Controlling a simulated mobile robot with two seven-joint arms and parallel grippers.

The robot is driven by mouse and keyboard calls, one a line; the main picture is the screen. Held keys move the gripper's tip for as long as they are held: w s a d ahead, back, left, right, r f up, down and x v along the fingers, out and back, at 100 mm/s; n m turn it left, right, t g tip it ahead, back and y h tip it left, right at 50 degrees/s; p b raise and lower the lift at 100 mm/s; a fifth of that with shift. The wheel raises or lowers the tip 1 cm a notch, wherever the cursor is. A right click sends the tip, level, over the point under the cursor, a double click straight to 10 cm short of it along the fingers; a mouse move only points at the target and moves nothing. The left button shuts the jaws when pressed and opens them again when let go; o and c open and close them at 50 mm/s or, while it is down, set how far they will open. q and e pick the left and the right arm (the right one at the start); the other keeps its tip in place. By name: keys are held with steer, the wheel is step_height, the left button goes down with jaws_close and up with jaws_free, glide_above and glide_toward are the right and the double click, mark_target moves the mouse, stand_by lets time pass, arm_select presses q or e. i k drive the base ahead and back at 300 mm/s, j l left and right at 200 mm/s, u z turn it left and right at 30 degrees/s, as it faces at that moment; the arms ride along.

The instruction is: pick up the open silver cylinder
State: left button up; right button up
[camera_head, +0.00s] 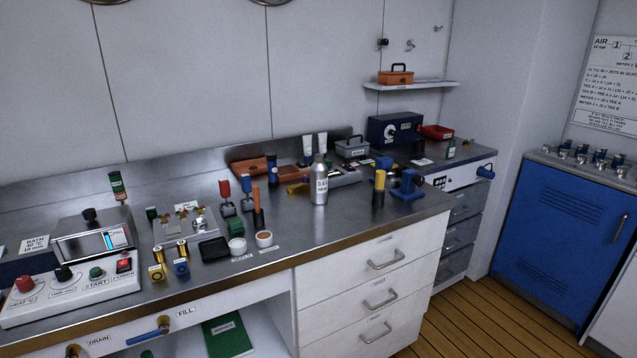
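A silver cylinder-shaped bottle (320,186) with a narrow neck and a printed label stands upright on the steel worktop, right of the middle. I cannot tell whether its top is open. A small silver piece (200,224) sits on a flat metal plate (172,234) at the left; its shape is too small to make out. Several small silver pieces (582,153) stand on top of the blue cabinet at the right; I cannot tell if any is an open cylinder. Neither of my grippers shows.
The steel worktop (300,240) is crowded. A control box (75,290) is at the left, with a black tray (213,249) and two small cups near the front edge. A blue vise-like tool (407,185) stands right of the bottle. The wooden floor (500,325) at right is clear.

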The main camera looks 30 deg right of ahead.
mark_target(318, 171)
steer(key=z, duration=1.35)
steer(key=i+l+u, duration=0.5)
steer(key=i+l, duration=0.2)
steer(key=i, duration=0.1)
